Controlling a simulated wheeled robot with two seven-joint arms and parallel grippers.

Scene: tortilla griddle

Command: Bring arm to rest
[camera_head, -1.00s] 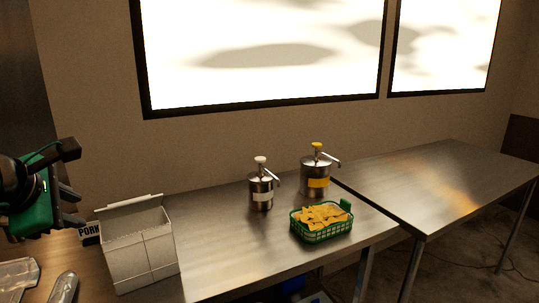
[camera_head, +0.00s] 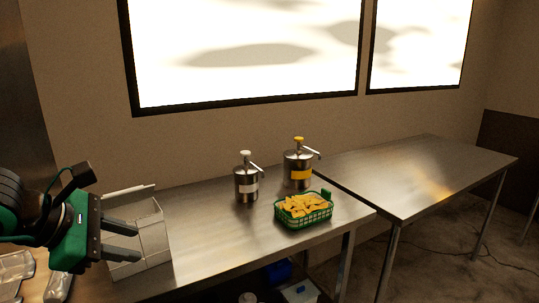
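My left gripper (camera_head: 122,241) comes in from the left edge, green and black with two dark fingers pointing right. The fingers are apart with a gap between them, and nothing shows between them. They lie in front of the white open-topped box (camera_head: 154,236) in the picture; I cannot tell whether they touch it. My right gripper is not in view.
A green basket of chips (camera_head: 303,218) stands on the steel table (camera_head: 205,228) near its front edge. A second steel table (camera_head: 415,175) at the right is bare.

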